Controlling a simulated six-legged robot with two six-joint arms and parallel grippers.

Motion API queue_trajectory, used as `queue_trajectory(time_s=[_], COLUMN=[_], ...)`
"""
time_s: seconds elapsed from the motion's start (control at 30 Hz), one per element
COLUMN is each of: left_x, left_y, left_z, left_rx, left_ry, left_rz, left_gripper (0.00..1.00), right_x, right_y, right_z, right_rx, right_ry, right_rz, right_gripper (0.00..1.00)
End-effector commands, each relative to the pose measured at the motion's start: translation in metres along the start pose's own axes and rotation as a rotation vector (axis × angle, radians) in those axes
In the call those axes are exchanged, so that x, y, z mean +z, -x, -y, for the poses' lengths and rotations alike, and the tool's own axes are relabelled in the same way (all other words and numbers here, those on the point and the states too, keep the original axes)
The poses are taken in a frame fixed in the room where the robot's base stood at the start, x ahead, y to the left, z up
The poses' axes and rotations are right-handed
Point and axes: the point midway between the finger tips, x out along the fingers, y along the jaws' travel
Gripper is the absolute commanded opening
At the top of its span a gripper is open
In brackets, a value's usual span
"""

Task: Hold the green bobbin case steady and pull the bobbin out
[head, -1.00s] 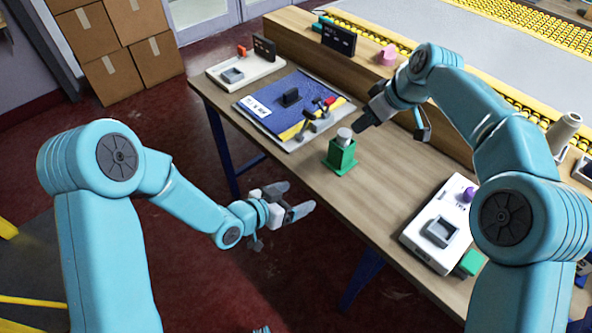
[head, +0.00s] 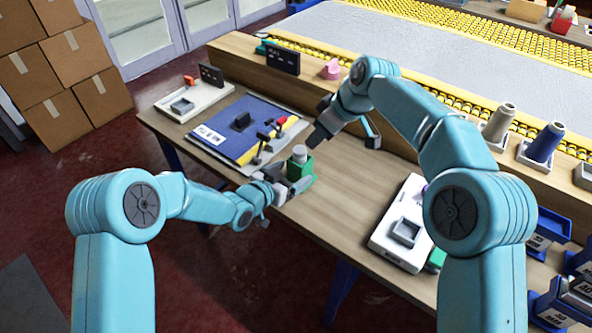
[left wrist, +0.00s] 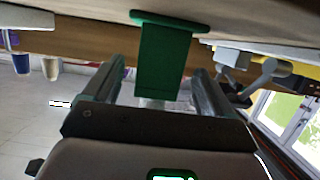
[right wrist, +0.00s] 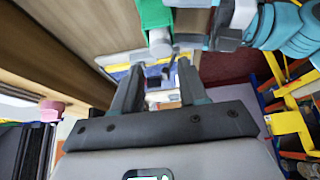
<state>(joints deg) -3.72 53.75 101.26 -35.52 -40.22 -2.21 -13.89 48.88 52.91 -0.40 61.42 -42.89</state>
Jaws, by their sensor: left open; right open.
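The green bobbin case (head: 301,168) stands upright near the table's front edge, with the pale grey bobbin (head: 299,151) showing at its top. My left gripper (head: 291,186) is open at the case, low on its front side. In the left wrist view the case (left wrist: 163,55) lies between the two spread fingers, with a gap on each side. My right gripper (head: 318,136) is open and empty, above and to the right of the bobbin. In the right wrist view the bobbin (right wrist: 160,42) and case (right wrist: 155,14) are just beyond its fingertips, apart from them.
A blue and yellow board (head: 225,135) with small dark fixtures lies left of the case. A white device (head: 385,239) lies to the right. A raised wooden ledge (head: 400,142) runs behind. The tabletop between case and white device is clear.

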Motion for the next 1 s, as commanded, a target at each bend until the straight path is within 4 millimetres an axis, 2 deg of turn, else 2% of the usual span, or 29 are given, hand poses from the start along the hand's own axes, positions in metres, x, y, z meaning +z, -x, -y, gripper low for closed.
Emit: queue_trajectory(time_s=[0.1,0.2,0.57,0.7,0.77,0.8,0.87,0.9,1.0], left_x=[0.0,0.0,0.0,0.0,0.0,0.0,0.0,0.0,0.0], left_y=[-0.017,-0.025,-0.03,-0.03,-0.03,-0.03,-0.03,-0.03,-0.03], left_z=[-0.001,0.0,0.0,0.0,0.0,0.0,0.0,0.0,0.0], left_rx=[0.001,0.0,0.0,0.0,0.0,0.0,0.0,0.0,0.0], left_ry=[0.0,0.0,0.001,0.001,0.001,0.001,0.001,0.001,0.001], left_rz=[0.0,-0.001,0.0,0.0,0.0,0.0,0.0,0.0,0.0], left_gripper=[0.85,0.85,0.85,0.4,0.21,0.21,0.21,0.21,0.21], right_x=[0.0,0.0,0.0,0.0,0.0,0.0,0.0,0.0,0.002], right_y=[0.0,0.0,0.0,0.0,0.0,0.0,0.0,0.0,0.0], right_z=[0.0,0.0,0.0,0.0,0.0,0.0,0.0,0.0,0.0], right_rx=[0.0,0.0,0.0,0.0,0.0,0.0,0.0,0.0,0.001], right_ry=[0.0,0.0,0.0,0.0,0.0,0.0,-0.005,-0.018,-0.111], right_rz=[0.0,0.0,0.0,0.0,0.0,0.0,0.0,0.0,0.008], right_gripper=[0.43,0.43,0.43,0.43,0.43,0.46,0.65,0.69,0.69])
